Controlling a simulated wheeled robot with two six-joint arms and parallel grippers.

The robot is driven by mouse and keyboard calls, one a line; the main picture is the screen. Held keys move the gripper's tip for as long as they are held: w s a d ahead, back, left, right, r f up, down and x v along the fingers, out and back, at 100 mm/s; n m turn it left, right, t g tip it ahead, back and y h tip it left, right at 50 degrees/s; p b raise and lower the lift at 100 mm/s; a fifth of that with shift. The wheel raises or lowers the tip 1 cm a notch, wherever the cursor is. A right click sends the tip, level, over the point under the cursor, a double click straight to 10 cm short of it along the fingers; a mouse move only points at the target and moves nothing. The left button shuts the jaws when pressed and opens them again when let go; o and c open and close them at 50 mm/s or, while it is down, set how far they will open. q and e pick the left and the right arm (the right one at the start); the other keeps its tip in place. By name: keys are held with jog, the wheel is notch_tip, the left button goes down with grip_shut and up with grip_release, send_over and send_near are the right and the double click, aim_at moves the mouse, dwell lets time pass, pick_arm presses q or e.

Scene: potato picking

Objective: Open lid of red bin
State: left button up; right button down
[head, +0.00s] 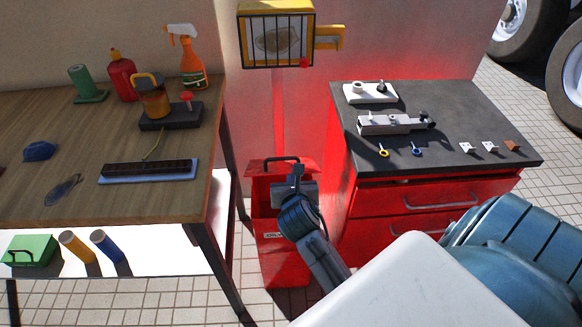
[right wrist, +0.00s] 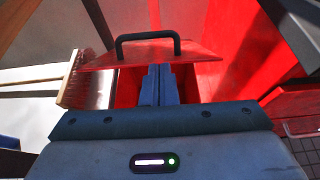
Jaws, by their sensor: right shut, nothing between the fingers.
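The red bin (head: 268,220) stands on the floor between the wooden table and the red cabinet. Its red lid (head: 255,165) has a black bar handle (head: 281,159). In the right wrist view the lid (right wrist: 195,54) lies ahead with its handle (right wrist: 148,36) on top, and red bin walls show below it. I cannot tell how far the lid is raised. My right gripper (head: 297,170) is at the bin's front top, just short of the handle. Its fingers (right wrist: 157,75) are shut and empty, pointing at the lid's near edge. My left gripper is out of view.
The wooden table (head: 60,190) and its leg stand close left of the bin. The red drawer cabinet (head: 385,225) stands close on the right. A yellow caged box (head: 276,6) is on the wall above. Tiled floor (head: 190,300) is clear in front on the left.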

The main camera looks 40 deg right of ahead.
jog(key=x, duration=0.8)
jog(key=shift+w+d+f, duration=0.15)
jog(key=shift+w+f, duration=0.15)
jog(key=shift+p, duration=0.3)
